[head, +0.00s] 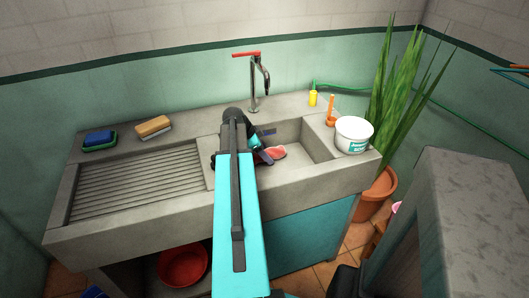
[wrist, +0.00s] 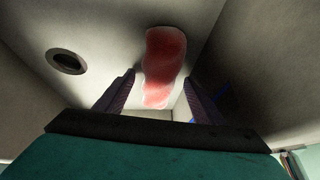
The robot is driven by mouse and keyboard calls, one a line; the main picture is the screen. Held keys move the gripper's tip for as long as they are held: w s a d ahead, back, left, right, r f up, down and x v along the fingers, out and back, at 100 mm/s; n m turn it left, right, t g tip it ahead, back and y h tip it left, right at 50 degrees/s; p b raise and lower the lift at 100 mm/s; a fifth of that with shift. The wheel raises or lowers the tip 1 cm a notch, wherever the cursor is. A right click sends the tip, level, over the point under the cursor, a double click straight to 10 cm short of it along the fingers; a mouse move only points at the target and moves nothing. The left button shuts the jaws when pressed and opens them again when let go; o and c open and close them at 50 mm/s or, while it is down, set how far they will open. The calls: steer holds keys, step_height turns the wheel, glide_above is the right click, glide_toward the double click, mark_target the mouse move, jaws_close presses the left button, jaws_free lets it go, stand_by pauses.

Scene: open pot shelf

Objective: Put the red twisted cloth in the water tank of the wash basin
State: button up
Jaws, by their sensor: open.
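The red twisted cloth (head: 277,152) is inside the water tank (head: 310,139) of the grey wash basin. In the wrist view the cloth (wrist: 164,62) is pinkish red with pale edges and seems to lie on the tank floor, to the right of the round drain (wrist: 66,61). My gripper (head: 264,155) reaches down into the tank right beside the cloth, and my arm hides part of the tank. In the wrist view my gripper (wrist: 160,80) is open, with the cloth showing between and beyond its fingers. I cannot tell whether they touch.
A tap (head: 254,84) stands behind the tank. A white tub (head: 353,135), an orange brush (head: 331,112) and a yellow bottle (head: 313,98) stand on the right side. Sponges (head: 153,126) lie at the back left. A ribbed drainboard (head: 135,187) is clear. A grey block (head: 465,205) stands at right.

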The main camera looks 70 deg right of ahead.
steer(key=v, duration=1.2)
steer(key=shift+b, duration=0.4)
steer(key=shift+r, duration=0.1)
